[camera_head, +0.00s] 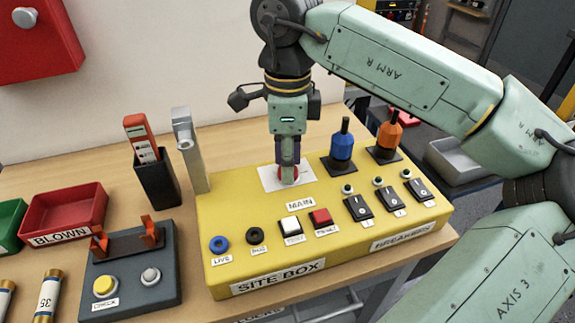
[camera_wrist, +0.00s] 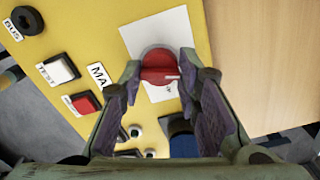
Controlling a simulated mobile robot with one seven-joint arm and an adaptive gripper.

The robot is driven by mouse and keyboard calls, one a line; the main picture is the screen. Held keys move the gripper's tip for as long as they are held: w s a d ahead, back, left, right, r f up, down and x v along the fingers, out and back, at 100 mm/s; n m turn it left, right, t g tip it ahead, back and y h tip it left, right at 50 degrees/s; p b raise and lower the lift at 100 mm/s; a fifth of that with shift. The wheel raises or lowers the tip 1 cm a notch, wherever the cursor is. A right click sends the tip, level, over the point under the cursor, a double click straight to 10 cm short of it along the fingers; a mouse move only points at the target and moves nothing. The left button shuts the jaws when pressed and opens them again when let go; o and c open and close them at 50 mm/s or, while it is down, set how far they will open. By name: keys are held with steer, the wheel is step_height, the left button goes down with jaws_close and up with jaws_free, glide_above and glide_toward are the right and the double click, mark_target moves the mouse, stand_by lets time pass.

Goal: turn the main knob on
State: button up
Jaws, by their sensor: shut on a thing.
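The main knob (camera_wrist: 158,63) is a round red knob with a raised grip bar and a small pale mark, on a white plate (camera_wrist: 128,38) beside the "MAIN" label. In the head view the red knob (camera_head: 281,172) shows only in part, under my gripper (camera_head: 289,170). The gripper points straight down over it, at the back of the yellow site box (camera_head: 215,255). In the wrist view the gripper (camera_wrist: 160,78) has its two purple-padded fingers on either side of the knob, shut on its grip. Part of the plate's lettering is hidden.
Blue (camera_head: 341,148) and orange (camera_head: 388,133) plugs stand close right of the gripper. Test and reset buttons and several black breaker switches line the box front. A grey post (camera_head: 190,150), a black holder (camera_head: 157,180) and a red "BLOWN" bin (camera_head: 65,215) stand left.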

steer(key=m+b, duration=0.2)
steer(key=m, duration=0.1)
steer(key=shift+f+m, duration=0.1)
steer(key=shift+m, duration=0.3)
steer(key=m+b, duration=0.1)
steer(key=m, duration=0.2)
steer(key=shift+m, duration=0.3)
steer(key=m+b, duration=0.2)
steer(key=m, duration=0.4)
steer(key=shift+m, duration=0.4)
steer(key=o, duration=1.2)
steer(key=shift+c, duration=0.2)
steer(key=shift+r, duration=3.9)
